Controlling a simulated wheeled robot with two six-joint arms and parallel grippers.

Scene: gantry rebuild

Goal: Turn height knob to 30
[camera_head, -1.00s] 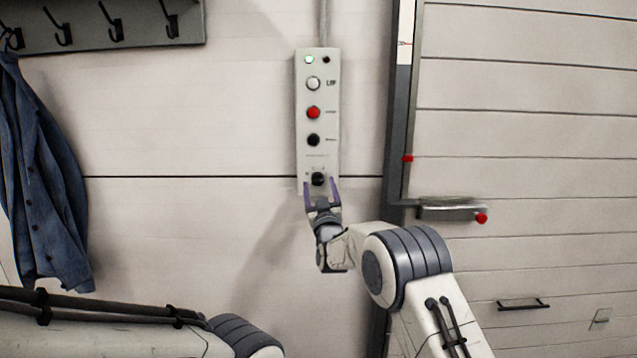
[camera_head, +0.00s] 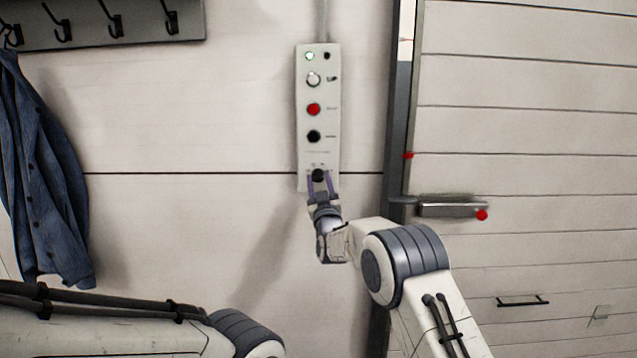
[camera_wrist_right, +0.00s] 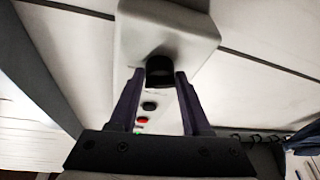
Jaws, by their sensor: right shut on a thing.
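The height knob (camera_head: 318,175) is a small black knob at the bottom of a pale control panel (camera_head: 304,128) on the wall. My right gripper (camera_head: 319,182) reaches up from below and is shut on the knob, one dark purple finger on each side. In the right wrist view the black knob (camera_wrist_right: 159,71) lies between the fingertips of the right gripper (camera_wrist_right: 158,78). The scale marks around the knob are too small to read. Part of my left arm shows at the bottom left; its gripper is out of view.
Above the knob the panel carries a black button (camera_head: 313,136), a red button (camera_head: 313,109), a white button (camera_head: 313,79) and a lit green lamp (camera_head: 310,56). A door handle (camera_head: 452,208) juts out at right. A blue jacket (camera_head: 45,170) hangs at left under a hook rail (camera_head: 110,22).

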